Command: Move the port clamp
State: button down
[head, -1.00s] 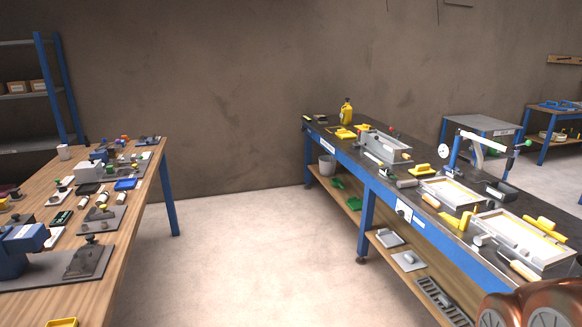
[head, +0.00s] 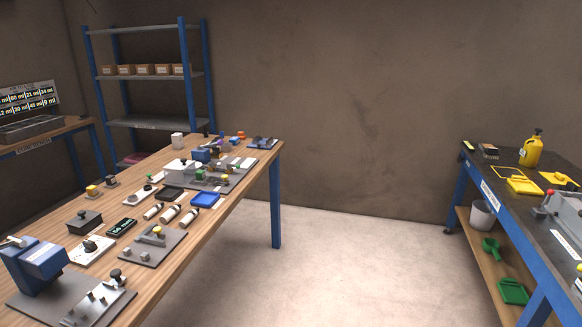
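My gripper is out of view. I cannot tell for sure which object is the port clamp. Candidates lie on the wooden bench (head: 185,265) at left: a grey plate with a yellow-topped fitting (head: 153,245) in the middle, and a dark plate with a black knob and metal blocks (head: 100,302) at the near left. A blue device (head: 40,262) stands beside the second plate. Farther back is a larger grey plate with several small fittings (head: 218,172). All are small in the head view, and their details are hard to make out.
The bench also holds several white cylinders (head: 170,213), a blue tray (head: 205,200) and a black display (head: 121,227). A dark-topped bench (head: 520,210) with a yellow bottle (head: 531,150) stands at right. Open floor (head: 350,275) lies between. Blue shelving (head: 150,75) stands behind.

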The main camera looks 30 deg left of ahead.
aim_at(216, 179)
jog(key=u, duration=0.6)
jog(key=i, duration=1.3)
jog(key=u, duration=2.1)
jog(key=i, duration=1.25)
jog(key=u, duration=0.35)
